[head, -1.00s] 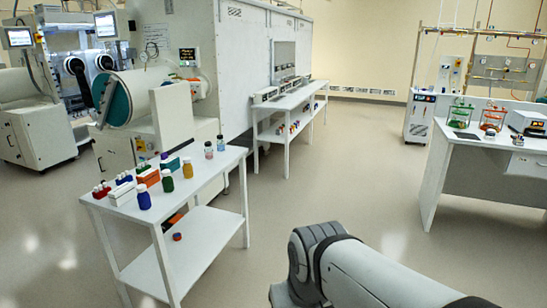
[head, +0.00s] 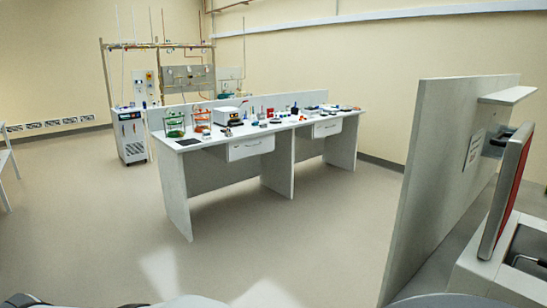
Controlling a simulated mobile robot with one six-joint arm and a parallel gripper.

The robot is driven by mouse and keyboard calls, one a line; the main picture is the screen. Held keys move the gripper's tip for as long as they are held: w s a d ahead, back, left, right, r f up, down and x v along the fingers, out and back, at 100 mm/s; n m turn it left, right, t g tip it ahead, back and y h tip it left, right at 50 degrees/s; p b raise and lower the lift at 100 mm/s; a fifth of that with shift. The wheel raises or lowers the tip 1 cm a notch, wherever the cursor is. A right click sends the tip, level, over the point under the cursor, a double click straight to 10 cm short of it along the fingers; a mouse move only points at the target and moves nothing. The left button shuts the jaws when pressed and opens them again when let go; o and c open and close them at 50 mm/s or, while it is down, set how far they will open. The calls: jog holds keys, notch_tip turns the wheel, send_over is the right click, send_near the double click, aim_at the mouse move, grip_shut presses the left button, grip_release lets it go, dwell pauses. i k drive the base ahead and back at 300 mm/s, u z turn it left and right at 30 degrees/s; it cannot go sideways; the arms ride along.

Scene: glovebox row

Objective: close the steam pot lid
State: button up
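At the right edge of the head view a white box-shaped unit (head: 471,268) is cut off by the frame. A raised panel (head: 493,215) with a grey rim and a red face stands steeply tilted beside its dark recess (head: 528,258). This may be the steam pot with its lid up, but I cannot tell for sure. A thin bent metal rod shows in the recess. My gripper is not in view. Only grey parts of my own body show along the bottom edge.
A tall grey partition (head: 443,175) with a small shelf (head: 507,95) stands left of the unit. A long white bench (head: 176,190) with drawers and several small items stands mid-room. A white wheeled unit (head: 130,135) stands behind it. The floor (head: 300,245) between bench and partition is clear.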

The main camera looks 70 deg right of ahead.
aim_at(517, 147)
jog(key=z, duration=4.1)
jog(key=i, duration=1)
jog(key=z, duration=0.7)
jog(key=k, duration=0.3)
jog(key=u, duration=0.7)
